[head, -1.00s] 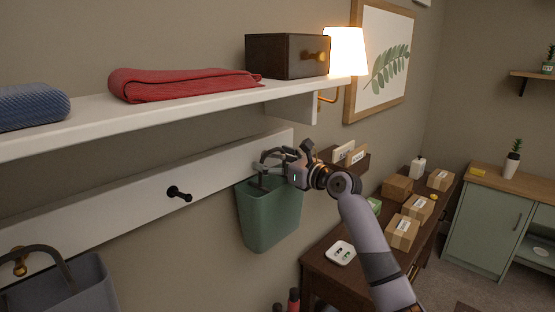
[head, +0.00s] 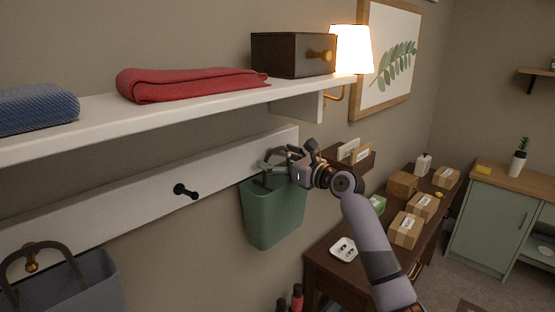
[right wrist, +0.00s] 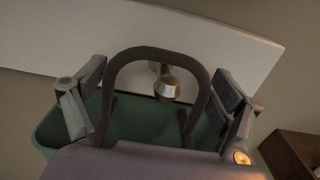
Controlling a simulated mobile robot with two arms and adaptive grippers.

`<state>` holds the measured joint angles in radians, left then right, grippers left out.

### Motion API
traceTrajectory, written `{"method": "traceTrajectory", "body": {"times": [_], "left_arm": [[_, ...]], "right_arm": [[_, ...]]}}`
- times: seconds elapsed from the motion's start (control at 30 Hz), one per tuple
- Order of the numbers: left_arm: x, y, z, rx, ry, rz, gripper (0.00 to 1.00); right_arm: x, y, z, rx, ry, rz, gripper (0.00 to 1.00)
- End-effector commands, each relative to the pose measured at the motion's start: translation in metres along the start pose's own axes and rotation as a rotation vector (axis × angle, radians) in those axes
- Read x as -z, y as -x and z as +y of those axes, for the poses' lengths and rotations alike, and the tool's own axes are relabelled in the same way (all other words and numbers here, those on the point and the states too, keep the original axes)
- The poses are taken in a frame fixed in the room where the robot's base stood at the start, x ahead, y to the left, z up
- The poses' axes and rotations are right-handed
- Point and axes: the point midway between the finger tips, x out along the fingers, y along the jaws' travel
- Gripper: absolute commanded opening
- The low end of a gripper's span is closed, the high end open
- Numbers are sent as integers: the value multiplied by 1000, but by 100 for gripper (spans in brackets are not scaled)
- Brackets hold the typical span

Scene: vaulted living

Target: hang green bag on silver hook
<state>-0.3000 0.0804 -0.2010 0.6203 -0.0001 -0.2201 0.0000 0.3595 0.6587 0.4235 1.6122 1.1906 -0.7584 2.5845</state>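The green bag (head: 275,215) is against the white wall board, below the shelf. Its dark arched handle (right wrist: 157,53) stands up in the right wrist view, with the green body (right wrist: 140,130) behind and below. The silver hook (right wrist: 167,88) shows inside the handle's loop, its rounded end toward the camera. Whether the handle's weight rests on the hook I cannot tell. My right gripper (head: 292,158) is at the handle. In the right wrist view its fingers (right wrist: 158,105) are spread wide, one each side of the handle, with gaps. My left gripper is not in view.
A black hook (head: 186,191) and a brass hook (head: 31,258) with a grey-blue bag (head: 90,285) are left on the board. The shelf (head: 200,106) above holds a red cloth, a blue item and a dark box. A desk with parcels (head: 405,230) stands right.

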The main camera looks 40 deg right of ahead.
Motion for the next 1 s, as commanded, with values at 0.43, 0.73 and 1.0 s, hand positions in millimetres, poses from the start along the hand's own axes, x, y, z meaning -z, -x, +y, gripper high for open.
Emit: {"method": "traceTrajectory", "body": {"times": [0.43,0.73,1.0], "left_arm": [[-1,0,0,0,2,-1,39],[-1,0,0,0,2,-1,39],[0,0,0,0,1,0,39]], "right_arm": [[1,0,0,-1,0,3,100],[2,33,0,0,2,4,100],[1,90,0,1,1,2,100]]}}
